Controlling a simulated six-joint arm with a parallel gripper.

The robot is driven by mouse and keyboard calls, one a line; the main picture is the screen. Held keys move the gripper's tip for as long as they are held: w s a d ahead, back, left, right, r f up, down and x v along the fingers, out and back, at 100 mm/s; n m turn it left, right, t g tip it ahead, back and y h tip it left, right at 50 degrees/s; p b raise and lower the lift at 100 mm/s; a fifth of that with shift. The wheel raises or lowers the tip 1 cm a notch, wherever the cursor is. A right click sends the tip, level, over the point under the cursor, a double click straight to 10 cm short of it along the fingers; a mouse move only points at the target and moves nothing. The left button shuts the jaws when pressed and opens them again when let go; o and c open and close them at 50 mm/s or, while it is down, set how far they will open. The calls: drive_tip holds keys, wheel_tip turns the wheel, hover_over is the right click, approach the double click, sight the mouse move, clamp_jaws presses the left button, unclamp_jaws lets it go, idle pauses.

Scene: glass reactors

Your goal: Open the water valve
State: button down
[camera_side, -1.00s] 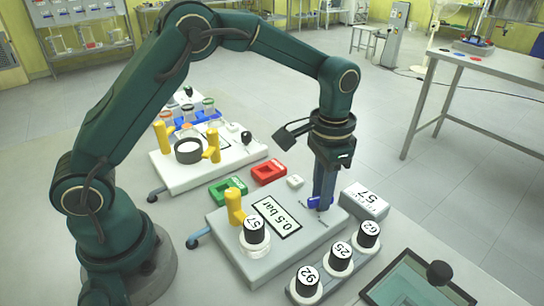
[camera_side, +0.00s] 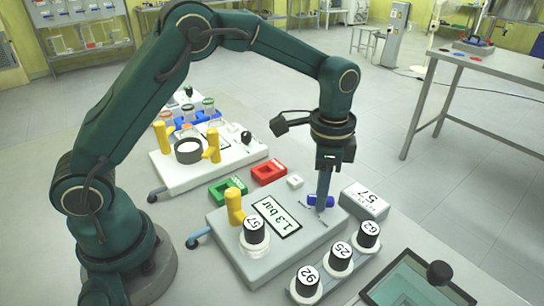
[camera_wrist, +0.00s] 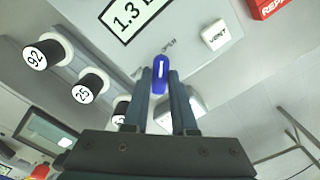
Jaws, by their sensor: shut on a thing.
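The blue valve handle (camera_wrist: 160,74) sits on the grey panel unit, with the word OPEN printed beside it in the wrist view. It also shows low at my gripper in the side view (camera_side: 317,200). My gripper (camera_wrist: 161,82) points down at the panel, with its two fingers shut on the blue handle, one finger on each side. The white mark on the handle runs lengthwise between the fingers. The panel display (camera_side: 277,217) reads 1.3 bar; it also shows in the wrist view (camera_wrist: 131,18).
Black-capped bottles numbered 92 (camera_side: 307,280), 25 (camera_side: 339,256) and 62 (camera_side: 367,234) stand in front. Bottle 57 (camera_side: 254,231) is on the panel.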

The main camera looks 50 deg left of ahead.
drive_tip(key=shift+r, duration=0.1)
drive_tip(key=c, duration=0.7)
unclamp_jaws()
drive_tip(key=shift+r, duration=2.5)
